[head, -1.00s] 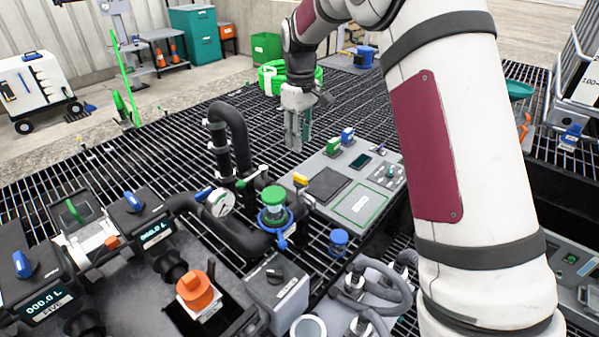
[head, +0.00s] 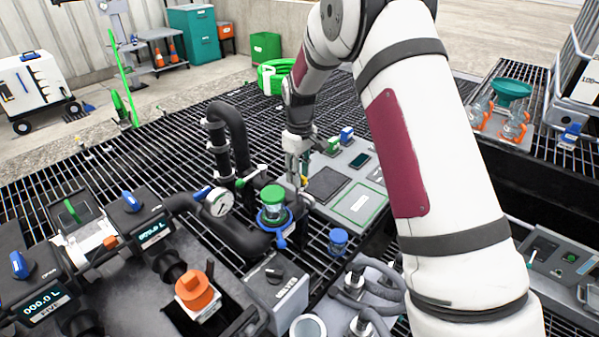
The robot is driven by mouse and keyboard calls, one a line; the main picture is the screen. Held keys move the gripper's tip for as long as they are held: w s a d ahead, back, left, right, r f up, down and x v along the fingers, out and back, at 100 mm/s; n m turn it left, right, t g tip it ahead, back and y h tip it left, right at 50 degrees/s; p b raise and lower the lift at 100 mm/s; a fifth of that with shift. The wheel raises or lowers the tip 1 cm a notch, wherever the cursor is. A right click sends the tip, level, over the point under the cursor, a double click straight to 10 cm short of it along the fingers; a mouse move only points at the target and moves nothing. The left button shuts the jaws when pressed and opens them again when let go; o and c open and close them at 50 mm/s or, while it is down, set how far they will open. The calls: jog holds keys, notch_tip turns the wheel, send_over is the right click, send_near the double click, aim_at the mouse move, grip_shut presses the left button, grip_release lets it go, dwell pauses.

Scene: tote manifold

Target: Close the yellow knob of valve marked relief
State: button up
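The yellow knob (head: 304,181) sits by the left edge of the grey panel, just behind the green-capped fitting, and only a small part of it shows. My gripper (head: 297,178) points down at it, with the fingertips overlapping the knob in the picture. I cannot tell whether the fingers touch the knob, or whether they are open or shut on it. No relief marking is readable from here.
The green-capped fitting with a blue collar (head: 273,202) stands close in front of my gripper. A white lever (head: 252,174) and a gauge (head: 218,203) on black pipe are to its left. The grey panel (head: 335,207) with green and blue knobs lies to the right.

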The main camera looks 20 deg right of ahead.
jog(key=shift+c, duration=0.4)
grip_shut()
jog(key=shift+m, duration=0.3)
jog(key=m, duration=0.4)
jog(key=shift+b, duration=0.3)
jog(key=m, duration=0.4)
jog(key=shift+m, duration=0.4)
jog(key=m, duration=0.4)
jog(key=shift+m, duration=2.2)
